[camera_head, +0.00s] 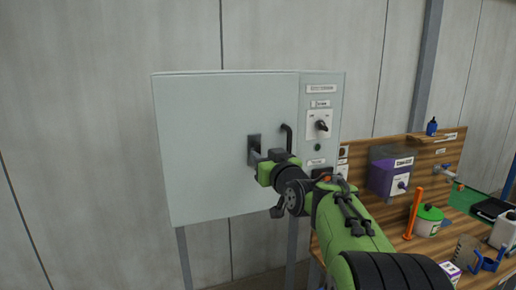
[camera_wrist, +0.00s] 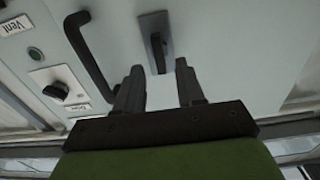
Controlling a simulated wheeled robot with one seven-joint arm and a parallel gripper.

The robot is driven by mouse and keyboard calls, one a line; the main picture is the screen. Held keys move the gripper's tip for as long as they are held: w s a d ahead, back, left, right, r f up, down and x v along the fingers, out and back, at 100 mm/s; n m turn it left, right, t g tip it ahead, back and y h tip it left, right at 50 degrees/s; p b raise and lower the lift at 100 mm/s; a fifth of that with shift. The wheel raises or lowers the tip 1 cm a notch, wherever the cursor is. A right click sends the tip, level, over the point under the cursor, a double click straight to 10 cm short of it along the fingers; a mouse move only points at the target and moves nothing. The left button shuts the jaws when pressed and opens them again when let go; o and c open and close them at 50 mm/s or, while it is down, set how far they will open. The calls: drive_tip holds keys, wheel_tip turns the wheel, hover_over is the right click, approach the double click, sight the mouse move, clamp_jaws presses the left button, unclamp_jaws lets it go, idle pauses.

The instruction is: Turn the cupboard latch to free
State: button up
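The cupboard (camera_head: 215,120) is a pale grey-green box on legs, with its door closed. The latch (camera_head: 253,141) is a dark plate with a short lever near the door's right side; the gripper partly hides it. In the wrist view the latch (camera_wrist: 154,40) is upper centre, its lever reaching down toward the gap between the fingers. My gripper (camera_head: 264,160) is at the latch from the lower right. In the wrist view my gripper (camera_wrist: 159,66) is open, with a dark finger either side of the lever's end. I cannot tell whether either finger touches it.
A dark bar handle (camera_head: 289,138) stands out right of the latch; it is close to the left finger in the wrist view (camera_wrist: 88,60). A panel with a rotary knob (camera_head: 322,126) lies further right. A cluttered wooden bench (camera_head: 385,212) is at right.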

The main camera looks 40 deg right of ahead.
sight(259, 152)
drive_tip(key=x, duration=0.3)
drive_tip(key=shift+c, duration=0.6)
clamp_jaws()
